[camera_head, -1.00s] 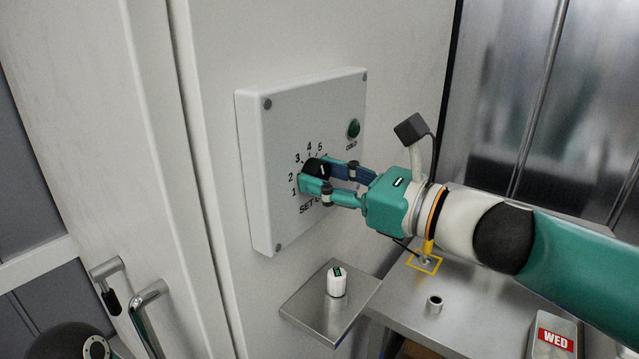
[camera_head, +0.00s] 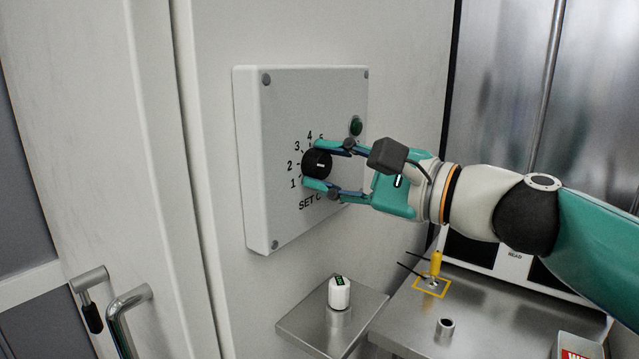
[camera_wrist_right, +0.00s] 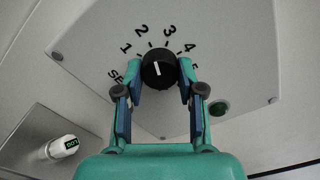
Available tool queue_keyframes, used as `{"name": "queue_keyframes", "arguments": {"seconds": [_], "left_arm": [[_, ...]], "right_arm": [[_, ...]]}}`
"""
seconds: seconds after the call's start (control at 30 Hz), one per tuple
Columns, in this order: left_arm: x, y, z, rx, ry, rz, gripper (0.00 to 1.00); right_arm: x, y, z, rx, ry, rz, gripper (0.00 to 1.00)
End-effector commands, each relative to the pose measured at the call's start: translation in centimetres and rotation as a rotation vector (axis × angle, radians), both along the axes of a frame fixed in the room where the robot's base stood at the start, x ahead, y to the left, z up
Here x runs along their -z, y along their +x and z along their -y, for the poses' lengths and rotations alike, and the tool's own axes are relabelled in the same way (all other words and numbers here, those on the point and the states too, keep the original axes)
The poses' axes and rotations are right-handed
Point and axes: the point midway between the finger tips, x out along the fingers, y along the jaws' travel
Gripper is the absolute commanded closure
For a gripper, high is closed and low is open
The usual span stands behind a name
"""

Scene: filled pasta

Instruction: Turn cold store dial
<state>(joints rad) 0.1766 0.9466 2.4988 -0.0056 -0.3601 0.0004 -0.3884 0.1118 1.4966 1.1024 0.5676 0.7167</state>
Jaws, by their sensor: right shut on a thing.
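The cold store dial (camera_head: 316,164) is a round black knob with a short white mark, on a white panel (camera_head: 262,130) printed with numbers around it. My right gripper (camera_head: 314,164) is shut on the dial, one finger above it and one below in the head view. The wrist view also shows the dial (camera_wrist_right: 158,68) between the two fingertips. Its white mark points roughly at 2, or between 2 and 3; the exact setting is hard to tell. The fingers hide part of the numbers. My left gripper is not in view.
A green lamp (camera_head: 356,126) sits on the panel, right of the dial. Below, a small metal shelf (camera_head: 300,325) bears a white device with a green display (camera_head: 339,293). A steel table (camera_head: 400,325) with a yellow-marked item (camera_head: 434,265) stands at the right. Door handles (camera_head: 128,300) are at lower left.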

Motion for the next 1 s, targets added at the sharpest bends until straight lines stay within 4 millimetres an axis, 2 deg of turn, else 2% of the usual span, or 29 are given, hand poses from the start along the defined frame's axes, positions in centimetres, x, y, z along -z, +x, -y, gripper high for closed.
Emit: {"name": "queue_keyframes", "arguments": {"seconds": [0.03, 0.3, 0.9, 0.93, 1.0], "left_arm": [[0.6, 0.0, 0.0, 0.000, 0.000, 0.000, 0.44], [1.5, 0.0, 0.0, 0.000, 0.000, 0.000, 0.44], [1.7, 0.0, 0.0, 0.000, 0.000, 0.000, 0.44], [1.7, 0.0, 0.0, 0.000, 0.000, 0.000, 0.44], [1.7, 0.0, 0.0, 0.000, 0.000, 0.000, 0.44]], "right_arm": [[0.8, 0.1, 0.0, -0.001, -0.028, 0.023, 0.97], [0.7, 0.1, 0.0, -0.001, -0.108, 0.127, 0.97], [0.7, 0.1, 0.0, -0.004, -0.135, 0.161, 0.97], [0.7, 0.1, 0.0, -0.004, -0.135, 0.161, 0.59], [0.6, 0.1, 0.0, -0.003, -0.134, 0.161, 0.47]]}}
